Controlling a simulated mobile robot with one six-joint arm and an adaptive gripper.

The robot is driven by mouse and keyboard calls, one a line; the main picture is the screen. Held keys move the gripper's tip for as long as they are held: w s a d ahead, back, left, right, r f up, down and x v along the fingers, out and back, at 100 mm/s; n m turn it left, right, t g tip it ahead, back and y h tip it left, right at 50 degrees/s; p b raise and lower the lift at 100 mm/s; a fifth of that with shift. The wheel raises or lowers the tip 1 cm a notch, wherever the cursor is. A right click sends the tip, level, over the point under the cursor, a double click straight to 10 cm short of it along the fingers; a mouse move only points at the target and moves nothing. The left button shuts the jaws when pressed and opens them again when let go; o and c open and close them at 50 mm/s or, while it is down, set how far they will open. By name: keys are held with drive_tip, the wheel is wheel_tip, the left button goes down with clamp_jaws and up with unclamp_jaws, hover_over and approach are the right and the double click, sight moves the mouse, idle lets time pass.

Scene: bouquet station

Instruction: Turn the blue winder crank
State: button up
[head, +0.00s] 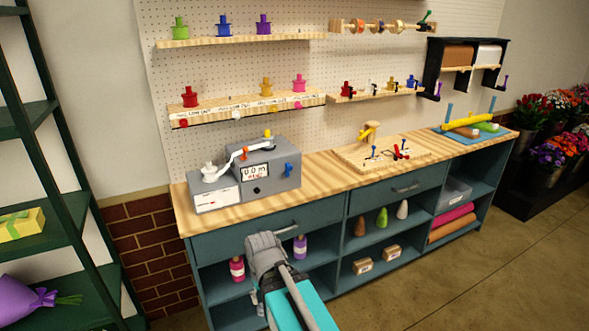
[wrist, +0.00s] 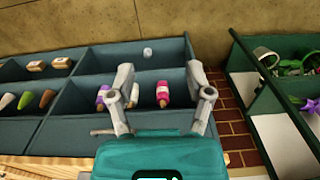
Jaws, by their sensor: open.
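A row of small winder-like pieces sits on the short shelf at the right of the pegboard in the head view. The rightmost is blue (head: 411,81), probably the blue winder; its crank is too small to make out. A grey machine (head: 243,183) on the bench also has a blue handle (head: 288,170) on its right side. My gripper (wrist: 161,75) is open and empty, low in front of the cabinet and well apart from both. In the wrist view, a purple bottle (wrist: 103,96) and a pink bottle (wrist: 162,94) show beyond the fingers. Neither blue piece shows there.
The wooden benchtop (head: 325,177) has clear room between the grey machine and a wooden board (head: 381,157) with small tools. A blue mat (head: 473,133) lies farther right. Drawer handles (head: 406,188) stick out below the benchtop. A green shelf rack (head: 62,190) stands at the left.

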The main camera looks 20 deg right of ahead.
drive_tip(key=w+a+n+t+y+b, duration=0.1)
drive_tip(key=w+a+t+y, duration=0.15)
drive_tip(key=w, duration=0.55)
drive_tip(key=m+t+h+b, duration=0.2)
drive_tip(key=m+t+b, duration=0.2)
drive_tip(key=t, duration=1.1)
approach(291, 169)
drive_tip(key=s, duration=0.3)
drive_tip(key=shift+d+f, duration=0.1)
drive_tip(key=shift+f, duration=0.05)
drive_tip(key=w, duration=1.4)
drive_tip(key=shift+a, duration=0.35)
